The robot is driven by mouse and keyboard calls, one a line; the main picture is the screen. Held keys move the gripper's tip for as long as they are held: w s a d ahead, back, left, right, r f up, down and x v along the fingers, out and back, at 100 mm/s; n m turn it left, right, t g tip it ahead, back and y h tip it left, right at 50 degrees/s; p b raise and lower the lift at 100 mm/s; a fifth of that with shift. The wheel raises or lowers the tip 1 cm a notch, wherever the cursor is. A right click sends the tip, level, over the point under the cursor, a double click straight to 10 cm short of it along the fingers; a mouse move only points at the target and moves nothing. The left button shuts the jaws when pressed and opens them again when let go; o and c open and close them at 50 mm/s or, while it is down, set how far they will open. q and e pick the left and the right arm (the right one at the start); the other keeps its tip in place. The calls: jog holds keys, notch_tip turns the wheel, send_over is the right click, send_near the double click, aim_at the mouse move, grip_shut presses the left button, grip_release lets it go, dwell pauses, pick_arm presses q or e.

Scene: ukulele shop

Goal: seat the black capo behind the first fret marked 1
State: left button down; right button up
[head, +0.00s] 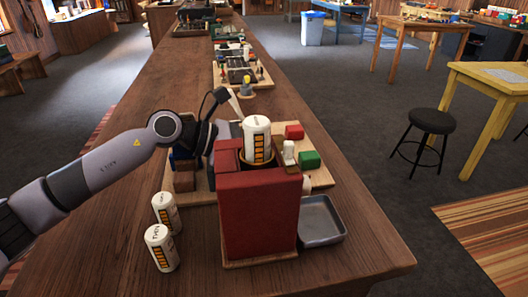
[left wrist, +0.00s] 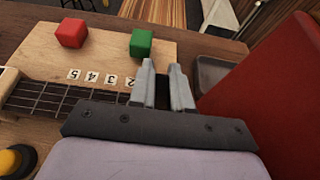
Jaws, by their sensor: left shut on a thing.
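In the left wrist view my left gripper (left wrist: 164,72) is shut, with a dark piece, the black capo (left wrist: 162,94), between its two grey fingers. Only a little of the capo shows. The ukulele neck (left wrist: 45,97) runs in from the left below a row of number labels (left wrist: 92,76) reading 5, 4, 3 and a partly covered 2. The gripper is over the neck's right end, and the label 1 and first fret are hidden behind it. I cannot tell whether the capo touches the neck. In the head view the fingers are hidden; my right gripper is not in view.
A tall red block (head: 258,215) stands close to the gripper's right in the wrist view. A red cube (left wrist: 72,33) and green cube (left wrist: 141,43) sit on the wooden board (left wrist: 105,50). A metal tray (head: 320,220) and white cans (head: 160,248) stand nearby.

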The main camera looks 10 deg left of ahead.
pick_arm(q)
jog(key=shift+f+b, duration=0.4)
jog(key=shift+f, duration=0.15)
jog(key=c, duration=1.4)
grip_release()
jog(key=shift+o, duration=0.2)
jog(key=shift+a, duration=0.1)
jog(key=shift+v, duration=2.7)
jog(key=shift+b+v, duration=0.75)
jog(key=shift+v, duration=2.05)
